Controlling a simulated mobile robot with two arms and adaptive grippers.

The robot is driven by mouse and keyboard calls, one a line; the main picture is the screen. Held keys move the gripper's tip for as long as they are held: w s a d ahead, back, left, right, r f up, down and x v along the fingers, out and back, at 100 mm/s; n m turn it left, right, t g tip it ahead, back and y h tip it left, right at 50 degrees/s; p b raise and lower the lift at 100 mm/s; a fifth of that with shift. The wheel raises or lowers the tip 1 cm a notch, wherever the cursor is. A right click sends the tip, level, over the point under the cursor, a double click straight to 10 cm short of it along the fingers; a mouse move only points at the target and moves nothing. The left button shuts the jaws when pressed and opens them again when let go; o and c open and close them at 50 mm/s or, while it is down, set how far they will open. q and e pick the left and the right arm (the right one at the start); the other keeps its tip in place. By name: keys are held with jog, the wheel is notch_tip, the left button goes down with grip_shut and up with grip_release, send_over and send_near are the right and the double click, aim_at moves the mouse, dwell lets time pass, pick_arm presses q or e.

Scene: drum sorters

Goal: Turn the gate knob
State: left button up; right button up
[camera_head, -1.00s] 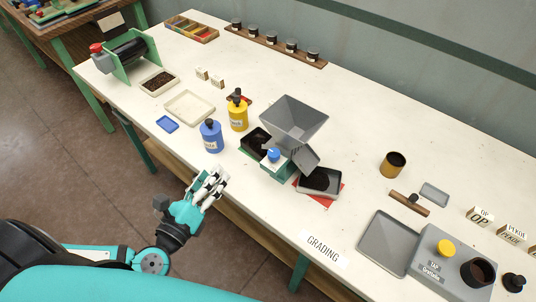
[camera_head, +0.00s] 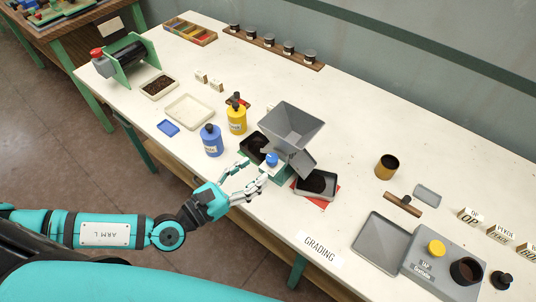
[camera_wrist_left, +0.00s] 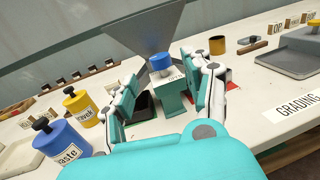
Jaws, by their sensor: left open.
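The gate knob (camera_head: 271,159) is a blue cap on the front of the teal base (camera_head: 284,174) under the grey hopper (camera_head: 291,125). It also shows in the left wrist view (camera_wrist_left: 161,64), between my fingers and beyond them. My left gripper (camera_head: 254,175) is open, just in front of the knob, with a finger on each side of its line. I cannot tell whether a finger touches it. In the wrist view the open left gripper (camera_wrist_left: 160,95) holds nothing. My right gripper is not in view.
A black tray (camera_head: 253,147) is left of the hopper base, and a tray of dark grains (camera_head: 316,184) is right of it. Blue (camera_head: 212,141) and yellow (camera_head: 236,119) bottles stand to the left. The table's front edge (camera_head: 225,212) runs under my left wrist.

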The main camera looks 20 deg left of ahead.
aim_at(267, 162)
pick_arm(q)
jog(key=p+x, duration=0.1)
jog(key=x, duration=0.3)
jog(key=shift+w+d+r, duration=0.1)
jog(key=shift+w, duration=0.2)
jog(key=shift+w+d+p, duration=0.3)
jog(key=shift+w+d, duration=0.05)
jog(key=shift+w, duration=0.15)
grip_shut()
